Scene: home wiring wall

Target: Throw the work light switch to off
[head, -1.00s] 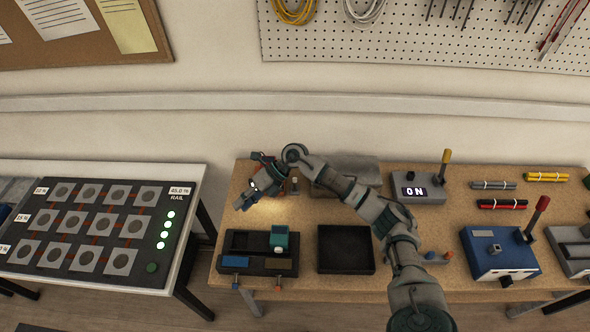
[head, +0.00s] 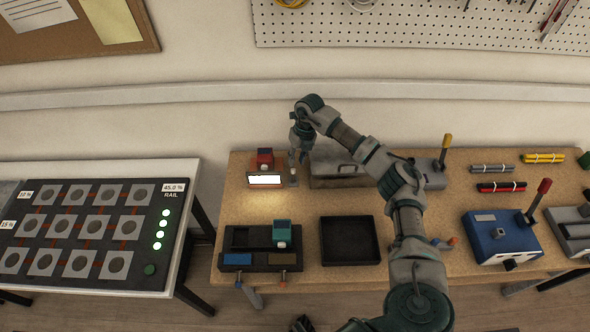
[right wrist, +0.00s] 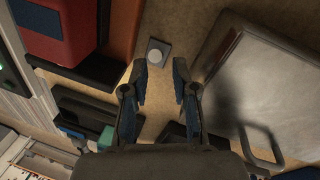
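The work light (head: 265,160), a red box with a lit white panel, stands at the back left of the bench; its red body shows in the right wrist view (right wrist: 60,28). Beside it is a small upright switch (head: 293,177) on a grey plate. The right wrist view shows this switch (right wrist: 156,54) from above as a round pale top on a square plate. My right gripper (head: 297,160) points down at it. Its fingers (right wrist: 160,78) are apart and empty, with the switch just beyond the tips. The switch's tilt is unclear.
A grey metal case (head: 335,172) stands close to the right of the switch. A grey box with a yellow lever (head: 444,150) is partly behind my arm. A black tray (head: 349,241) and a dark block with a teal part (head: 281,231) lie in front.

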